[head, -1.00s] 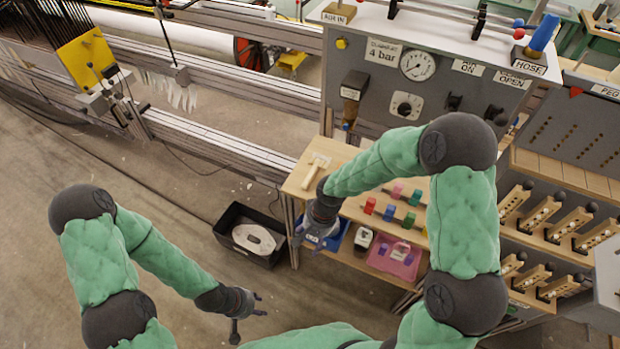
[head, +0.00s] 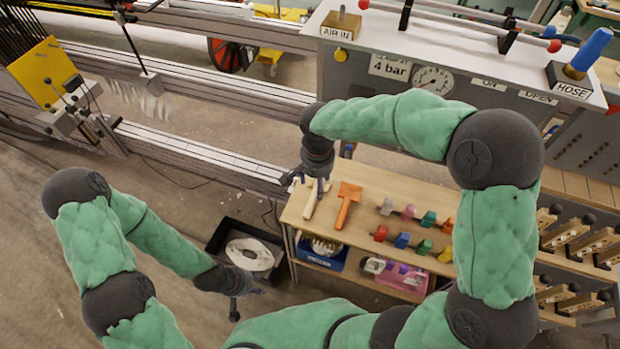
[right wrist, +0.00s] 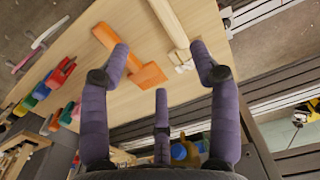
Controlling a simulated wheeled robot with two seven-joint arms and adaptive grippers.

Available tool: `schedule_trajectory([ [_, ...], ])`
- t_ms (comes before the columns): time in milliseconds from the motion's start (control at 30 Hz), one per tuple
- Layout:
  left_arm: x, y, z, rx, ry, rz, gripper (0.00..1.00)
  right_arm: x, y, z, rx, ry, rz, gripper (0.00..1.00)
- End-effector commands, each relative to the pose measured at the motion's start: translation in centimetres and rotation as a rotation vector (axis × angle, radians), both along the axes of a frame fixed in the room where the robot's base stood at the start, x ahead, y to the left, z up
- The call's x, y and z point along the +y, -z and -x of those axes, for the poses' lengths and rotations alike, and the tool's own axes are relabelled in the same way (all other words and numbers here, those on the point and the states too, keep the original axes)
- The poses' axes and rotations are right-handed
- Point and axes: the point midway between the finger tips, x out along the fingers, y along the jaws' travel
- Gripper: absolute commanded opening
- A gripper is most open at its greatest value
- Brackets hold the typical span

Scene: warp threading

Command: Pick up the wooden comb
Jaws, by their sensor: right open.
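The pale wooden comb (head: 311,198) lies on the wooden bench top, left of an orange T-shaped tool (head: 347,204). In the right wrist view the comb (right wrist: 168,22) has a long pale handle and a whitish end near one fingertip. The orange tool (right wrist: 128,58) lies beside it. My right gripper (head: 302,184) is above the bench, over the comb's far end and partly covering it. Its three fingers (right wrist: 160,62) are spread and empty, apart from the comb as far as I can tell. My left gripper (head: 246,294) is low at the left, open and empty, away from the bench.
The bench (head: 380,262) also carries several coloured pieces (head: 405,238) to the right. A blue bin (head: 322,258) and a pink bin (head: 402,278) sit below it. A black crate (head: 222,235) stands on the floor. The grey air panel (head: 375,100) rises behind the bench.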

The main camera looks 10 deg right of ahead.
Motion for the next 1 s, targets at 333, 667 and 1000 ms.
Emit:
schedule_trajectory([
  [333, 0.0, 1.3, 0.1, 0.002, 0.001, 0.0, 0.4, 0.0, 3.3, 0.1, 0.004, 0.001, 0.001, 0.62],
  [667, 0.0, 2.3, 0.0, 0.001, 0.0, 0.0, 0.4, 0.0, 6.2, -0.1, 0.001, 0.001, 0.0, 0.62],
  [1000, 0.0, 4.7, 0.0, 0.001, 0.0, 0.0, 0.4, 0.1, 10.5, -0.5, 0.002, 0.0, 0.0, 0.62],
])
